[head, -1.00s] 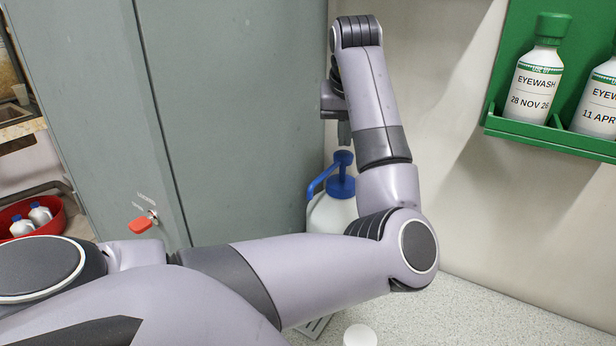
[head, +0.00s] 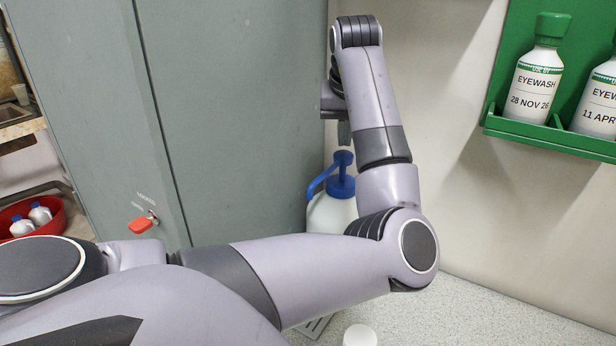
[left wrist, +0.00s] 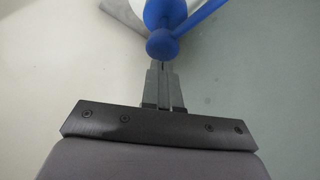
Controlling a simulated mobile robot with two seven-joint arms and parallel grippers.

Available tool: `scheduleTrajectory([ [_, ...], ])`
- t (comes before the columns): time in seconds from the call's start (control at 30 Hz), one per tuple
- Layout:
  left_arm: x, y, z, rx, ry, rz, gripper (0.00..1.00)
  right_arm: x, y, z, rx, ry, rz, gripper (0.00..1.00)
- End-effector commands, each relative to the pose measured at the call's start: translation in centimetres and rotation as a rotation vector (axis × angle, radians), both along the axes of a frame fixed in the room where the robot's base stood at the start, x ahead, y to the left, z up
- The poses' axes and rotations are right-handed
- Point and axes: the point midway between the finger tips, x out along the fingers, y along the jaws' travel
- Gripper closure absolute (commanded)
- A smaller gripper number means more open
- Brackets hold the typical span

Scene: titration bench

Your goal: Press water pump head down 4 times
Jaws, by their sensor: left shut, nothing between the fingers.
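The water pump is a white bottle (head: 330,214) with a blue pump head (head: 343,160) and a blue spout, standing by the grey cabinet. My arm hides part of the bottle. My left gripper (head: 344,134) points down just above the pump head, with its fingers shut and empty. In the left wrist view the shut fingertips (left wrist: 162,64) lie close to the round blue top of the pump head (left wrist: 162,44). I cannot tell whether they touch it. My right gripper is not in view.
A green rack (head: 560,141) with eyewash bottles hangs on the right wall. The grey cabinet (head: 230,110) stands close on the left. A red bowl (head: 58,221) with small bottles is at far left. A white round object (head: 360,336) stands on the speckled bench below my arm.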

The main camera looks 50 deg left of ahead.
Motion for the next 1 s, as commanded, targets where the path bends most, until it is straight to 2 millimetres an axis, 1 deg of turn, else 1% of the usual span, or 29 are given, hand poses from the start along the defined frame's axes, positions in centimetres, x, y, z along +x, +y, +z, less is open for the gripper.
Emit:
scheduleTrajectory([
  [1.0,-0.1,0.0,-3.6,-0.003,0.005,0.001,1.00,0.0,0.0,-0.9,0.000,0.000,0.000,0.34],
])
